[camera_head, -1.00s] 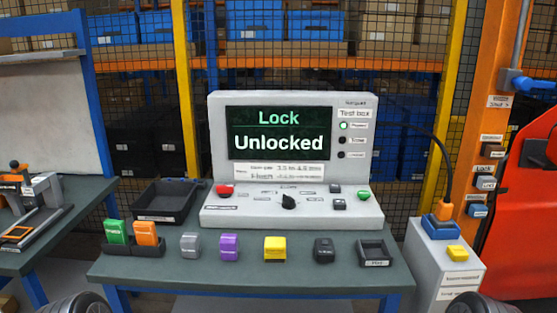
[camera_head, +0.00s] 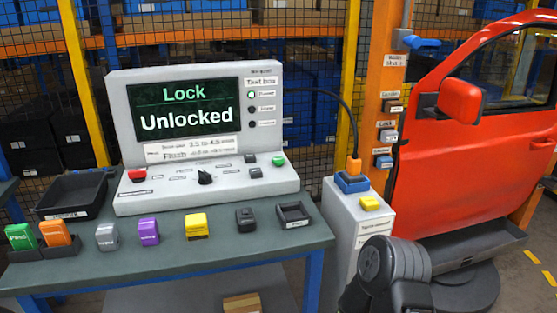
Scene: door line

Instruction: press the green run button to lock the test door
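The test box (camera_head: 200,187) is a grey console on the table, with an upright screen (camera_head: 188,108) reading "Lock" and "Unlocked". The green button (camera_head: 278,160) sits at the right end of its sloped panel, with nothing touching it. A red button (camera_head: 136,175) is at the left end and a black knob (camera_head: 205,178) between them. The red test door (camera_head: 447,178) stands at the right. A dark part of my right arm shows at the lower right, but neither gripper is in view.
Yellow (camera_head: 197,226), purple (camera_head: 148,232) and grey (camera_head: 107,237) blocks line the table front, with a black block (camera_head: 245,219) and small tray (camera_head: 294,214). A grey pedestal (camera_head: 345,215) stands between table and door. A black tray (camera_head: 70,194) is at left.

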